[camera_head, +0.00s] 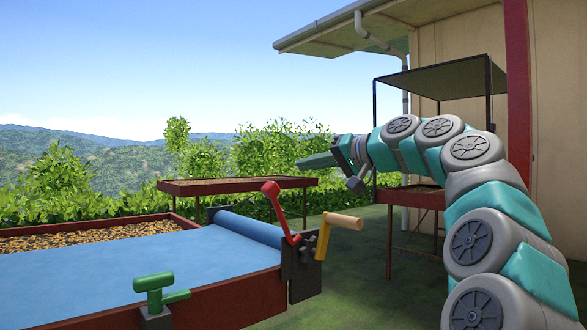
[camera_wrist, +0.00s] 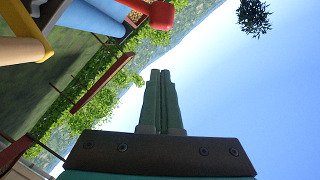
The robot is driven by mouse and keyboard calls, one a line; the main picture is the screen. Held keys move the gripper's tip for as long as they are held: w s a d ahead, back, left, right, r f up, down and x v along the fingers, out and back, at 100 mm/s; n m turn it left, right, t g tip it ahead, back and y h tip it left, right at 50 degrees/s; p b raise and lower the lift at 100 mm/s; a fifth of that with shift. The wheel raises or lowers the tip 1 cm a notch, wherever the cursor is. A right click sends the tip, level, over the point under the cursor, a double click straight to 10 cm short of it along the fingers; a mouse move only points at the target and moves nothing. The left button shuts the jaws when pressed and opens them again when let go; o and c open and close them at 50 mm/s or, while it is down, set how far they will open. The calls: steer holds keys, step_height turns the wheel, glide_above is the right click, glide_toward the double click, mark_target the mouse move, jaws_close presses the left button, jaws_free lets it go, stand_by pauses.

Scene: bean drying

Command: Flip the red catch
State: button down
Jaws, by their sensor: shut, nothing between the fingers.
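The red catch (camera_head: 279,209) is a lever with a round knob, tilted up and to the left from the black bracket at the near right corner of the bean bed. Its red knob (camera_wrist: 162,15) also shows at the top of the wrist view. My gripper (camera_head: 300,163) is shut and empty, above and slightly right of the catch in the head view, pointing left. In the wrist view my gripper's green fingers (camera_wrist: 161,75) are pressed together and point at the sky, apart from the knob.
A yellow crank handle (camera_head: 342,221) sits just right of the catch. A blue roller (camera_head: 248,227) and blue cover (camera_head: 130,265) lie over the bean bed (camera_head: 225,310). A green catch (camera_head: 160,292) stands at the front edge. Another red-framed table (camera_head: 240,183) stands behind.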

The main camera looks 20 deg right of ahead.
steer(key=f+v, duration=0.1)
steer(key=v, duration=0.5)
steer(key=shift+r, duration=0.45)
steer(key=shift+s+d, duration=0.1)
steer(key=shift+d, duration=0.05)
steer(key=s+a+f+n+g, duration=0.1)
steer(key=s+a+f+g, duration=0.15)
steer(key=a+f, duration=0.6)
steer(key=s+a+f+n+g, duration=0.15)
steer(key=a+f+g, duration=0.25)
steer(key=a+f, duration=0.45)
steer(key=s+a+f+g+h+p, duration=0.1)
steer(key=s+a+f+g+h, duration=0.15)
steer(key=s+f, duration=0.35)
steer(key=s+a+f+g+h, duration=0.1)
steer(key=s+a+f, duration=0.25)
steer(key=f, duration=0.55)
steer(key=s+d+f+g+h, duration=0.2)
steer(key=s+d+f+g, duration=0.1)
steer(key=s+f, duration=0.6)
steer(key=s+d+f+n+g+h, duration=0.1)
steer(key=s+d+f, duration=0.3)
steer(key=s+f, duration=0.6)
steer(key=s+g+h, duration=0.1)
steer(key=s, duration=0.3)
steer(key=shift+g, duration=0.4)
